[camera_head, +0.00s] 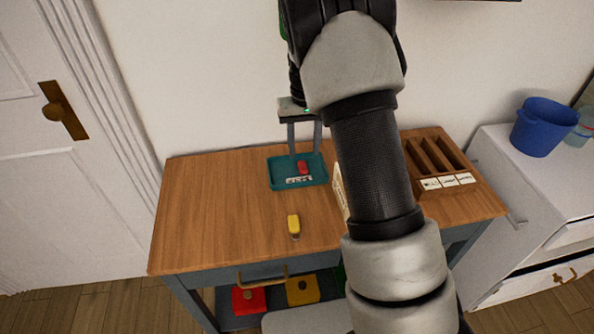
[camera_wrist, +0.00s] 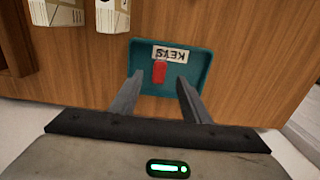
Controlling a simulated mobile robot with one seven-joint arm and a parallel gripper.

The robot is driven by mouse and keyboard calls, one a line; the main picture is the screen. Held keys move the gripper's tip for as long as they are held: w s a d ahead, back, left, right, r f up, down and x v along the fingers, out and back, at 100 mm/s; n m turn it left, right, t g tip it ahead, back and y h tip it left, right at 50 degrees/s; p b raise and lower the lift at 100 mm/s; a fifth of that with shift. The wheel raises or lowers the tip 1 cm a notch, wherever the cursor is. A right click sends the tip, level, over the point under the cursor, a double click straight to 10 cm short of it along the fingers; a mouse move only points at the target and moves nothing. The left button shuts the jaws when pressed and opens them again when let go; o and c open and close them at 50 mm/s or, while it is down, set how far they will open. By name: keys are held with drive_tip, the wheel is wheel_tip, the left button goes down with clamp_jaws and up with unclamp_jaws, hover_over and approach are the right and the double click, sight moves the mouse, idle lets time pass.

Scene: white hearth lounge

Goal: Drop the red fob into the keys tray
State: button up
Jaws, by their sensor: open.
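The red fob (camera_head: 303,167) lies inside the teal keys tray (camera_head: 282,184) on the wooden table. In the wrist view the red fob (camera_wrist: 159,72) rests on the floor of the tray (camera_wrist: 203,62), next to the white KEYS label (camera_wrist: 171,53). My gripper (camera_head: 305,152) is above the tray. In the wrist view my gripper (camera_wrist: 158,83) has its two fingers spread apart with nothing between the tips, and the fob is just past them. How high the fingers are above the tray floor I cannot tell.
A yellow fob-like item (camera_head: 293,224) lies on the table in front of the tray. A wooden rack with slots (camera_head: 433,160) stands at the right. My arm hides part of the table's middle. The table's left side is clear. A blue bucket (camera_head: 541,128) sits on the white cabinet.

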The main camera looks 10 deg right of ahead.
wheel_tip(320, 180, up, 18)
drive_tip(key=p, duration=0.2)
drive_tip(key=shift+f, duration=0.25)
drive_tip(key=s+r+t+p, duration=0.2)
drive_tip(key=s+r+p, duration=0.4)
drive_tip(key=s+r, duration=0.75)
drive_tip(key=s+r+t+p, duration=0.3)
drive_tip(key=s+p, duration=0.2)
drive_tip(key=s, duration=1.1)
drive_tip(key=shift+s+r+t, duration=0.2)
drive_tip(key=shift+s+t, duration=0.1)
drive_tip(key=shift+s, duration=0.05)
